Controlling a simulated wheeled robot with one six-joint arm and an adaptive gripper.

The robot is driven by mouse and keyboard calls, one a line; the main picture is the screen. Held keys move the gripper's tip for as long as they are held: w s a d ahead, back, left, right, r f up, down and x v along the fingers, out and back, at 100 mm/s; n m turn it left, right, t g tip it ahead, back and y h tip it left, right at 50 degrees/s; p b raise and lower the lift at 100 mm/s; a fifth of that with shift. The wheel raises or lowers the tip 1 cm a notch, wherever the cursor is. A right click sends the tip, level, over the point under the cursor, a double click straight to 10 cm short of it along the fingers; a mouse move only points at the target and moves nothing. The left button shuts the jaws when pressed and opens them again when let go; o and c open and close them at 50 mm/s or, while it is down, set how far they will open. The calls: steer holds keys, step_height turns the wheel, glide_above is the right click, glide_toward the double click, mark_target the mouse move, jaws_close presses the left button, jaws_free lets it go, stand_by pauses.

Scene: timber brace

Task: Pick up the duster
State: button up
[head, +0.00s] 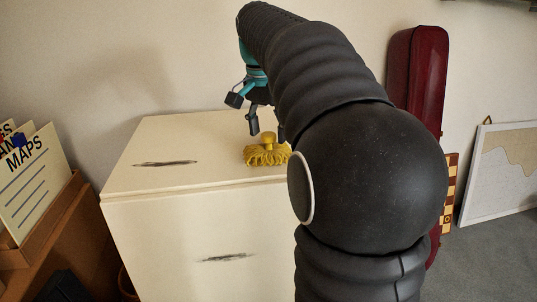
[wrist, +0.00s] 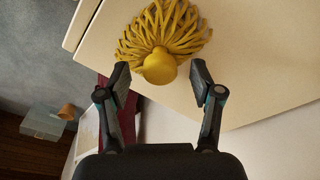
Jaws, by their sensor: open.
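The duster (head: 267,153) is yellow, with a fringe of strands and a round knob on top. It rests on the top of a cream cabinet (head: 150,150). My gripper (head: 266,128) is just above the duster in the head view, and my arm hides part of the gripper and the cabinet's right side. In the wrist view the duster's knob (wrist: 160,68) shows between the fingertips of my open gripper (wrist: 161,75), with a gap on each side. The strands (wrist: 165,28) spread out beyond the fingertips.
A wooden box of cards marked MAPS (head: 28,180) stands at the left. A dark red case (head: 418,75) leans on the wall behind my arm. A framed board (head: 500,170) and a checkered board (head: 450,185) are at the right.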

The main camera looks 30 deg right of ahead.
mark_target(270, 133)
steer(key=shift+d+f, duration=0.1)
steer(key=shift+f, duration=0.65)
jaws_close()
steer(key=shift+w+r, duration=0.1)
steer(key=shift+r, duration=0.05)
step_height(270, 133, up, 4)
steer(key=shift+r+p, duration=0.15)
steer(key=shift+p, duration=0.35)
steer(key=s+d+r+p, duration=0.1)
steer(key=s+d+r, duration=0.4)
steer(key=d, duration=0.5)
steer(key=shift+s+d+r, duration=0.2)
steer(key=shift+r, duration=0.55)
